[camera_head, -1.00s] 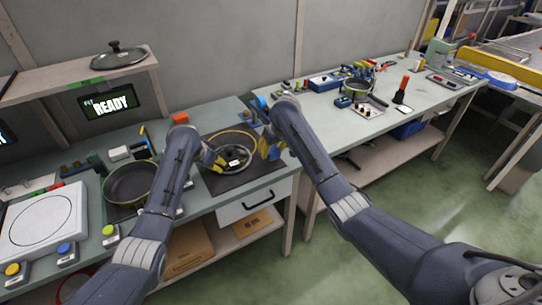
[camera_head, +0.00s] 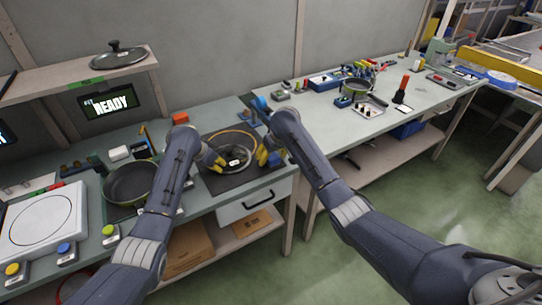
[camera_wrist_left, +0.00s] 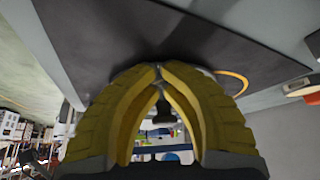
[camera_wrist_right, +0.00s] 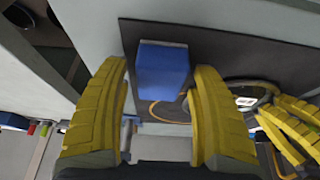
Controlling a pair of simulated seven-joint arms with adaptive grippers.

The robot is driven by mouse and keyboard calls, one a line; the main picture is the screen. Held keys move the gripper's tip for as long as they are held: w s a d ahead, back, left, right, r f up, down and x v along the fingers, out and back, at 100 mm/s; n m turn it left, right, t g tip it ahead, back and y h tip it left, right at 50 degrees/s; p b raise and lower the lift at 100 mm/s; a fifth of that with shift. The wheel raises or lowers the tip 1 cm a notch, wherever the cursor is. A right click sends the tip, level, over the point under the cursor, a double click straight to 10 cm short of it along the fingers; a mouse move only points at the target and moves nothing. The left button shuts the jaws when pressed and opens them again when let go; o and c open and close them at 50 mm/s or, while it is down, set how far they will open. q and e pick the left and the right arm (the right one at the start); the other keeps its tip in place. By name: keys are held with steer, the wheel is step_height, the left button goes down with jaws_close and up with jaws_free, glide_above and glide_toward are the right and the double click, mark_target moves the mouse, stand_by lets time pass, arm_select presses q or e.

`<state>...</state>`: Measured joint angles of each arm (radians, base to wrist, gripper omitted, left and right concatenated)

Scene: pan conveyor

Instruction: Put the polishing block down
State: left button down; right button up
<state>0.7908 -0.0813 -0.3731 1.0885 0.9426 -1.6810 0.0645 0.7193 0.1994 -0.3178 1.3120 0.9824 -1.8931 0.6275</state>
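The blue polishing block (camera_wrist_right: 163,70) lies on the dark mat (camera_wrist_right: 208,45) in the right wrist view, just beyond my right fingertips. My right gripper (camera_wrist_right: 160,80) is open, with its yellow fingers wide apart and clear of the block. In the head view my right gripper (camera_head: 268,156) is at the mat's right side, and the block is mostly hidden there. My left gripper (camera_head: 218,160) is at the left edge of a round glass lid (camera_head: 237,150). In the left wrist view its fingertips (camera_wrist_left: 160,73) come together at the lid's rim.
An orange ring (camera_head: 248,134) shows around the lid on the mat. A dark pan (camera_head: 128,184) stands left of my left forearm. The grippers are close together.

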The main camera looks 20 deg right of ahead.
steer(key=shift+r, duration=0.1)
steer(key=v, duration=1.2)
steer(key=shift+r, duration=0.1)
steer(key=shift+o, duration=0.9)
steer(key=shift+a, duration=0.15)
